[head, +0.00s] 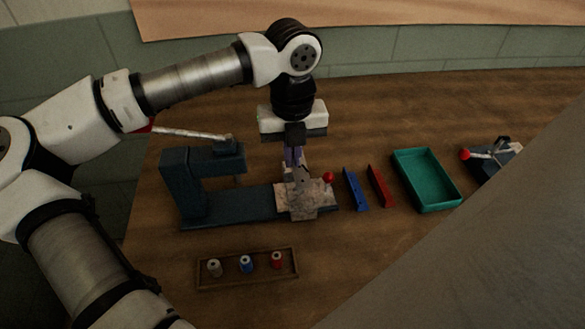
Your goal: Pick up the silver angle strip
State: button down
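My gripper (295,167) points down over a pale, mottled block (309,204) on the dark press-like tool. A small greyish piece (301,178) shows right at the fingertips, just above or on the block. It may be the silver angle strip, but it is too small and too covered to be sure. I cannot tell whether the fingers are open or shut on it. No other silver strip shows clearly. A blue strip (355,188) and a red strip (380,185) lie side by side to the right of the block.
The dark tool (185,188) with a long lever stands left of my gripper. A red knob (328,177) is close by on the right. A wooden tray (223,284) with three spools is in front. A green bin (427,206) and another lever tool (490,158) are right.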

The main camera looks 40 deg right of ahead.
notch_tip(320, 180, up, 15)
jog(key=b, duration=0.1)
jog(key=shift+b, duration=0.3)
jog(key=shift+s, duration=0.1)
